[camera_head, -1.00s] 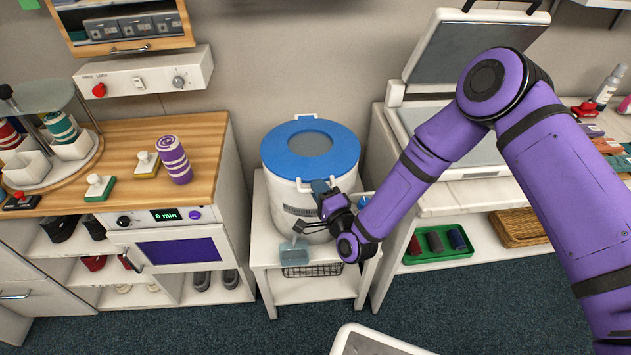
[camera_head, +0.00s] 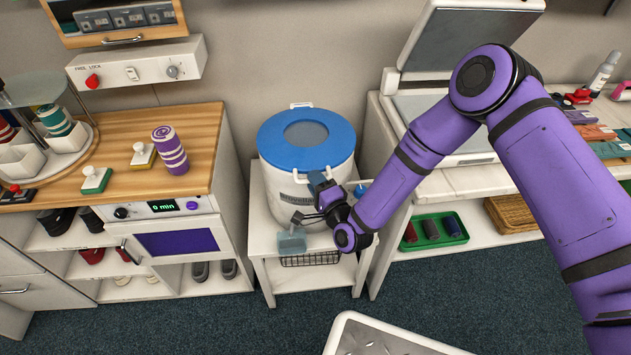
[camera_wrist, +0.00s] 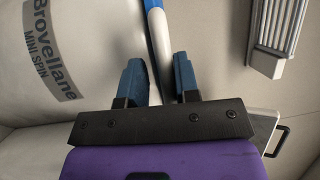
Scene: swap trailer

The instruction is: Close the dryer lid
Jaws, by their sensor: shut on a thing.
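The dryer (camera_head: 290,195) is a white drum marked "Brovellane Mini Spin" on a small white stand. Its blue lid (camera_head: 275,150), with a grey round window, lies on top of the drum. I cannot tell whether it is fully seated. My gripper (camera_head: 318,180) is at the lid's front right edge, with its blue fingers by the rim. The dryer wall (camera_wrist: 70,85) is on the left there. The exact contact is partly hidden.
A wooden-topped counter (camera_head: 210,140) stands left, and a white bench (camera_head: 480,178) with an open-lidded machine (camera_head: 465,45) stands right. A pale tray (camera_head: 345,325) is at the bottom.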

